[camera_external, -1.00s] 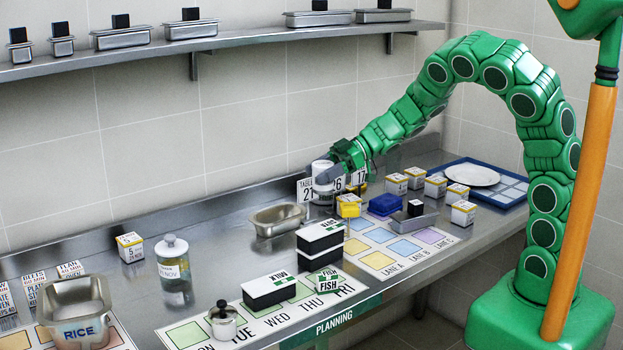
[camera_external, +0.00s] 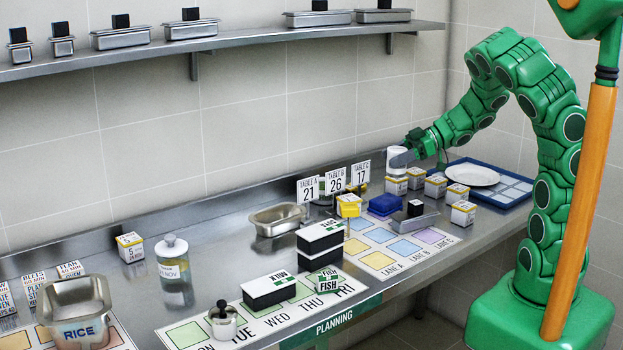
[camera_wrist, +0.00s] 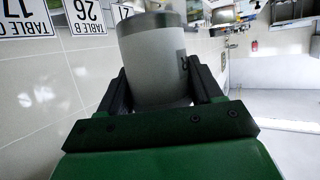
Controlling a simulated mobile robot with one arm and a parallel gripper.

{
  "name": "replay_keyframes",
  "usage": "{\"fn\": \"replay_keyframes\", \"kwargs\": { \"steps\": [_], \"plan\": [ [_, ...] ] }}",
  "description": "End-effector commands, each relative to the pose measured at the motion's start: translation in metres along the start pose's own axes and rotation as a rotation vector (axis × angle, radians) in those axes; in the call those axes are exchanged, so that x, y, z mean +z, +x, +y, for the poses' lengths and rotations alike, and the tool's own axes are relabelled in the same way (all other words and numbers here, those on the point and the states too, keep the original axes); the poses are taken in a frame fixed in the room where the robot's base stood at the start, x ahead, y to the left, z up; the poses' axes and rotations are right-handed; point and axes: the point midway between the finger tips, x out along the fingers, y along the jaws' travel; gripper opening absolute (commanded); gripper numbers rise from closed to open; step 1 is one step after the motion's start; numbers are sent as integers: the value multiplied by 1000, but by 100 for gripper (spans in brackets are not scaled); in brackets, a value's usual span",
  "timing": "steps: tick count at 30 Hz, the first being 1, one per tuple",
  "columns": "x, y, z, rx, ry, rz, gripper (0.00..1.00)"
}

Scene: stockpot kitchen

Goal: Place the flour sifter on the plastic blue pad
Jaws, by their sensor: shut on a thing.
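My gripper (camera_external: 405,158) is shut on a white cylinder with a grey metal rim, which I take to be the flour sifter (camera_external: 396,160). In the wrist view, the flour sifter (camera_wrist: 155,75) sits between the two dark fingers of my gripper (camera_wrist: 160,88), with part of a dark letter showing. It is roughly upright above the back of the counter, near the small labelled boxes. A flat blue-rimmed pad (camera_external: 513,192) with pale blue squares lies at the counter's right end, to the right of my gripper. A white plate (camera_external: 473,174) covers part of it.
Several small white-and-yellow boxes (camera_external: 436,186) stand between my gripper and the pad. Table-number cards (camera_external: 335,183) stand to the left. A blue block (camera_external: 385,204) and a metal container (camera_external: 414,220) sit in front. The pad's front-right squares are bare.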

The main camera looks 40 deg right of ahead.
Motion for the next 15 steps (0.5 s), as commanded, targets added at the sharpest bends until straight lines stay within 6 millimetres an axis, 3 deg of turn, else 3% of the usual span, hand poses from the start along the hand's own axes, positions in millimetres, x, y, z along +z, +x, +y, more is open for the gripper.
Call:
{"fn": "replay_keyframes", "kwargs": {
  "steps": [6, 15],
  "plan": [
    [16, -43, 1, 56, 21, -3, 29],
    [25, -70, -3, 90, 37, 0, 29]
  ]
}}
